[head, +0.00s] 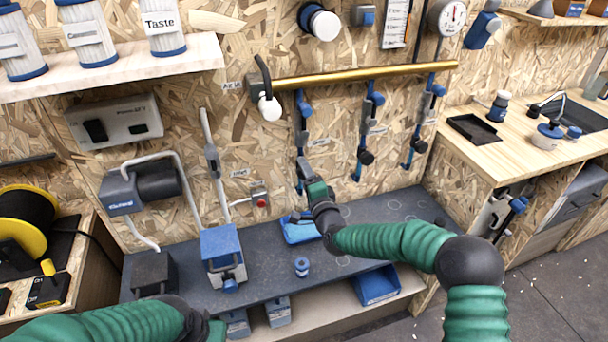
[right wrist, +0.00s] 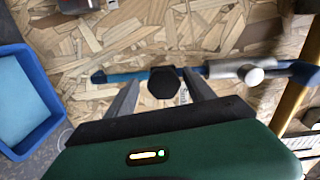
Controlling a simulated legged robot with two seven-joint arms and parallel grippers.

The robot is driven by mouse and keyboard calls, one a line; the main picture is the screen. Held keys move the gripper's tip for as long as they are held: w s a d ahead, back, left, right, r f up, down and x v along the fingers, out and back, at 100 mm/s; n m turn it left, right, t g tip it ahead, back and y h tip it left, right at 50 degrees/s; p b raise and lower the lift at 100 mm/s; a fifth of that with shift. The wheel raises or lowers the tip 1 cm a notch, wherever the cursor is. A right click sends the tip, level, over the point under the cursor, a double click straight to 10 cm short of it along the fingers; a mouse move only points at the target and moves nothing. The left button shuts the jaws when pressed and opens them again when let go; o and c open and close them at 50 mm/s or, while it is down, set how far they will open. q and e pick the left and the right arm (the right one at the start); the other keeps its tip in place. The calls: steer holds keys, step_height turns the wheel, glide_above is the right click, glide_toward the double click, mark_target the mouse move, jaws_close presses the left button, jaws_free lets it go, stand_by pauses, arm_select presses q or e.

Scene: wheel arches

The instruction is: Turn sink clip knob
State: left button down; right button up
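Several blue clips with black knobs hang from the brass rail (head: 350,77) in the head view. My right gripper (head: 302,184) is at the lower end of the leftmost clip (head: 301,125). In the right wrist view, this clip (right wrist: 222,71) lies across the picture, and its black knob (right wrist: 164,83) sits between the two open fingers of my right gripper (right wrist: 160,80). A gap shows on the knob's left; its right edge is close to the right finger, and I cannot tell if they touch. My left arm shows at the bottom left; its fingers are out of view.
A dark bench top (head: 265,290) below holds a blue tray (head: 300,230), a blue-topped vise (head: 222,255) and a small blue ring part (head: 301,267). A wooden counter (head: 460,150) with a dark sink stands at right. Another blue-handled clip (head: 518,205) hangs on its side.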

steer(key=shift+r, duration=0.1)
steer(key=p+v, duration=0.1)
steer(key=v, duration=1.6)
steer(key=shift+a, duration=0.1)
steer(key=s+d+n+g+h+p, duration=0.2)
steer(key=s+d+n+g+p, duration=0.2)
steer(key=s, duration=0.4)
steer(key=s+d+r+n+g+h+p, duration=0.1)
steer(key=s+d+n+g+p, duration=0.3)
steer(key=s, duration=0.5)
steer(key=s+d+n+g+h+p, duration=0.2)
steer(key=s+d+n+g+p, duration=0.1)
steer(key=s+d+g, duration=0.3)
steer(key=s+n, duration=0.1)
steer(key=s, duration=0.1)
steer(key=shift+s+r+n+g+h+p, duration=0.25)
steer(key=shift+r+n+g+h+p, duration=0.05)
steer(key=shift+r+n+p, duration=0.1)
steer(key=shift+s, duration=0.1)
